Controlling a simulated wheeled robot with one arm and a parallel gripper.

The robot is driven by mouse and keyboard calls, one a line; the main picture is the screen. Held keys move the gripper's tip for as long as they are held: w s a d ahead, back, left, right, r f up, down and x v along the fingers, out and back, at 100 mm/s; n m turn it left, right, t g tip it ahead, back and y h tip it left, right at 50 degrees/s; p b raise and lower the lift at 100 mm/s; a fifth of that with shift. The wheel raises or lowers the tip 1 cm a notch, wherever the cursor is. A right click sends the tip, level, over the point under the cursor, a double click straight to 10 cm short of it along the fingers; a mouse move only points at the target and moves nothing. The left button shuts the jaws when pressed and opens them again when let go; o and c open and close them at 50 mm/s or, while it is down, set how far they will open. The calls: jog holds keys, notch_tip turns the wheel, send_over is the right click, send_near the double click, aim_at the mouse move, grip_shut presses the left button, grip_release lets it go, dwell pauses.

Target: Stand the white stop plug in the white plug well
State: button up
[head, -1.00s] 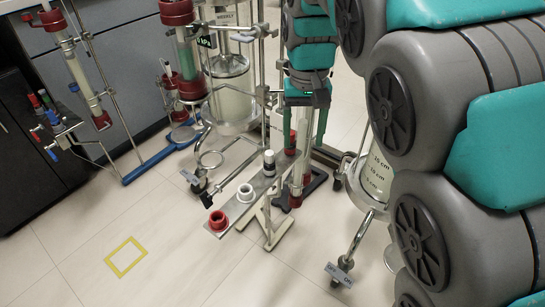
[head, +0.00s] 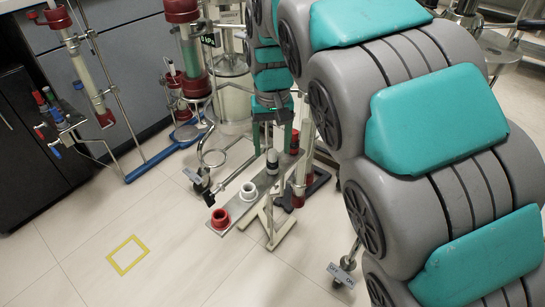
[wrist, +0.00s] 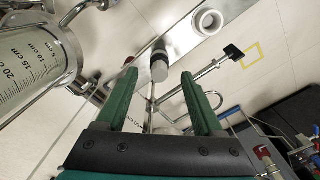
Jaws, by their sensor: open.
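The white stop plug (head: 272,161), with a pale top and a dark grey band, stands upright on a metal bar (head: 257,202). The wrist view shows the plug (wrist: 159,62) just beyond my fingertips, in line with the gap between them. The white plug well (head: 247,192) is a white ring on the same bar, nearer the front, and looks empty. The well also shows at the top of the wrist view (wrist: 208,21). My gripper (head: 272,146) is open and empty, above and behind the plug, fingers pointing down. I see no contact with the plug.
A red well (head: 220,218) sits at the bar's front end. A glass column with red caps (head: 300,175) stands close to the right of the bar. Ring stands and clamped columns (head: 190,60) crowd the left. Floor in front is clear around a yellow square (head: 127,255).

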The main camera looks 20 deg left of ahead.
aim_at(272, 160)
notch_tip(272, 160, down, 2)
jog(key=shift+f, duration=0.25)
grip_shut()
dwell(0.4)
